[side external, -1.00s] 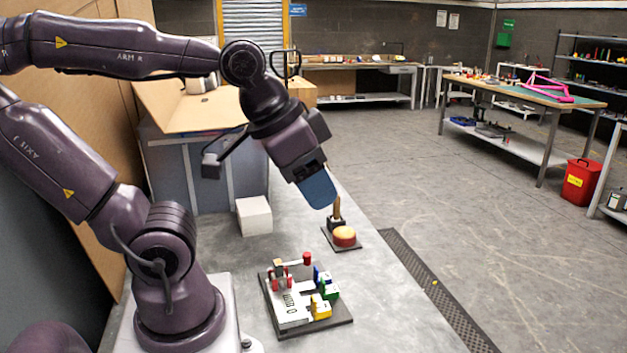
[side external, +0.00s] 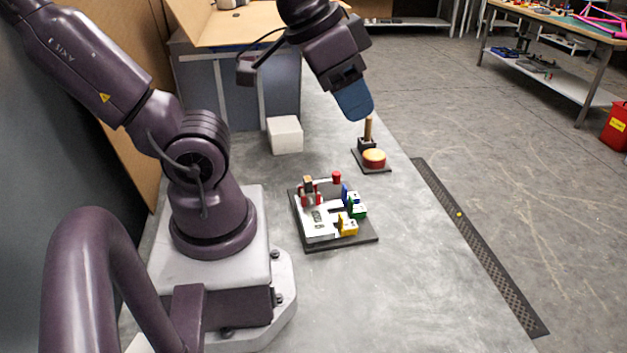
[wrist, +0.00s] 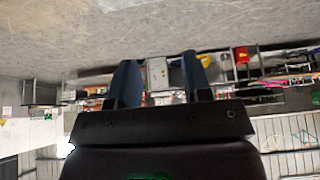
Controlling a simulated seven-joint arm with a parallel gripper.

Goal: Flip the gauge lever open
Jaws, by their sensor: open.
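I cannot tell for sure whether this handle is the gauge lever. My gripper (side external: 356,108) has blue fingers and points down, just above and left of the handle in the side view; whether they touch is unclear. In the wrist view my gripper (wrist: 159,62) has its two fingers apart with nothing between them. The handle does not show in the wrist view.
A dark board (side external: 345,243) with white, red, blue, green and yellow parts lies nearer on the grey bench. A white block (side external: 285,135) stands to the left. A perforated dark strip (side external: 480,245) runs along the floor to the right.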

